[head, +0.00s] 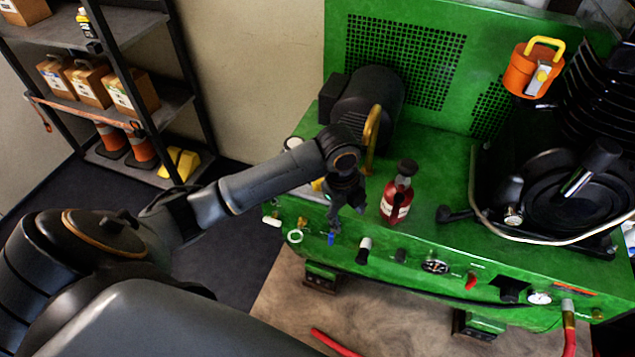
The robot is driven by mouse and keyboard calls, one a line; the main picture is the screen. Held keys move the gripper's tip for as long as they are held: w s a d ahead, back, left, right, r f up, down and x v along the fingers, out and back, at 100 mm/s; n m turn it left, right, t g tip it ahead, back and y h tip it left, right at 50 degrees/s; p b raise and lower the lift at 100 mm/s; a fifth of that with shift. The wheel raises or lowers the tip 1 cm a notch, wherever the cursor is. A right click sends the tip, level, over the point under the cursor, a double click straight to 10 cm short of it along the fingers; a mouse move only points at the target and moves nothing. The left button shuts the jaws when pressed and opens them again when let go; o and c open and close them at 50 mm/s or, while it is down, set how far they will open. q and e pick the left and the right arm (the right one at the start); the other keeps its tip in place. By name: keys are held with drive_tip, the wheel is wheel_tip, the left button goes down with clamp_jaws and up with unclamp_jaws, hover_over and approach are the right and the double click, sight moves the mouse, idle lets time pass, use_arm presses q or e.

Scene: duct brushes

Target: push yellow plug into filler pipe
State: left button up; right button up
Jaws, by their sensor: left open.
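My left gripper (346,206) is open and points down over the front left part of the green machine (440,190). A small yellow piece (318,185) shows just left of the gripper, mostly hidden behind my wrist. I cannot tell whether it is the plug. A curved brass-coloured pipe (372,130) stands upright behind my wrist, beside the dark motor. I cannot tell whether it is the filler pipe, and its lower end is partly hidden by my arm. My right gripper is not in view.
A red bottle (396,195) with a dark top stands close to the right of my gripper. An orange canister (533,70) is at the back right. Knobs and gauges (435,266) line the front edge.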

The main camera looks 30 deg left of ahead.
use_arm(q)
drive_tip(key=w+a+r+m, duration=0.2)
drive_tip(key=a+r+m, duration=0.1)
drive_tip(key=a+r, duration=0.3)
drive_tip(key=w+a+r+m+g+y, duration=0.1)
drive_tip(key=w+a+r+m, duration=0.2)
drive_tip(key=a+r, duration=0.3)
drive_tip(key=shift+w+r, duration=0.25)
drive_tip(key=shift+r, duration=0.25)
drive_tip(key=shift+f, duration=0.1)
hover_over(317, 183)
drive_tip(key=w, duration=0.1)
drive_tip(key=f, duration=0.8)
drive_tip(key=shift+a+f, duration=0.25)
wheel_tip(317, 183, down, 5)
drive_tip(key=shift+f+p, duration=0.1)
drive_tip(key=shift+p, duration=0.2)
